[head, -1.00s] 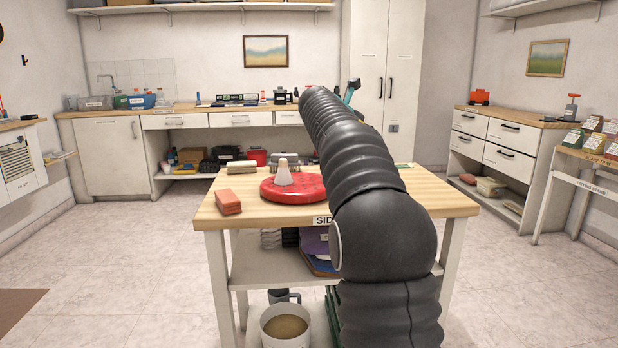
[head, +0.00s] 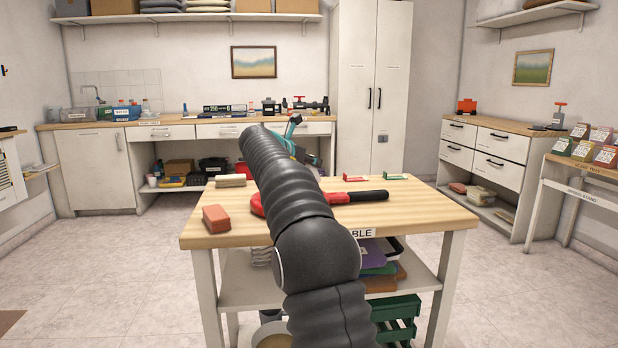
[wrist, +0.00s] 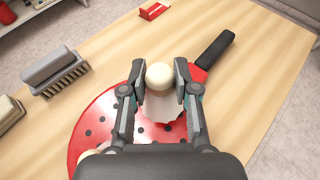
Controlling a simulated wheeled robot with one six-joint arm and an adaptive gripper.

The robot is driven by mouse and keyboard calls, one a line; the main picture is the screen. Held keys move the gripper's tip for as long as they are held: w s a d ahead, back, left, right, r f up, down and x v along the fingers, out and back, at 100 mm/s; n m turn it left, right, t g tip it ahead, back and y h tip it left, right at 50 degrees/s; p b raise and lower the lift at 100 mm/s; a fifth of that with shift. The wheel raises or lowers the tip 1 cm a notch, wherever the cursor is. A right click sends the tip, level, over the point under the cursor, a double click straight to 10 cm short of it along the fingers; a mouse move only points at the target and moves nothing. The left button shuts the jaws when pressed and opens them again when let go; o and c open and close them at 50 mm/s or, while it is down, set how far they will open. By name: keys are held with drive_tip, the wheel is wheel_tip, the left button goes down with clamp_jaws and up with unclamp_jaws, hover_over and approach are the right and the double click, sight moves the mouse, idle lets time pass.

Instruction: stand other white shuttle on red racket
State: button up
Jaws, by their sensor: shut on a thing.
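In the wrist view, my gripper (wrist: 160,84) is shut on a white shuttle (wrist: 166,106), with its round cream cork up and its pale skirt down. The held shuttle is over the red racket (wrist: 90,112), whose face has black dots; I cannot tell whether the skirt touches it. The black handle points to the upper right. A pale rounded thing (wrist: 93,152) at the lower left, partly hidden by my gripper, may be the other shuttle. In the head view, my arm covers most of the racket (head: 257,204) and the held shuttle; the handle (head: 368,196) shows.
A red holder (head: 355,178) and a green holder (head: 396,176) stand at the back. A grey brush (wrist: 52,72) lies left of the racket.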

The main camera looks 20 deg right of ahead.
drive_tip(key=shift+w+a+f+b, duration=0.1)
drive_tip(key=shift+f+b, duration=0.65)
drive_tip(key=shift+f, duration=1.3)
drive_tip(key=shift+f, duration=0.1)
drive_tip(key=o, duration=0.8)
drive_tip(key=shift+a, duration=0.2)
drive_tip(key=v, duration=1.2)
drive_tip(key=shift+d, duration=0.15)
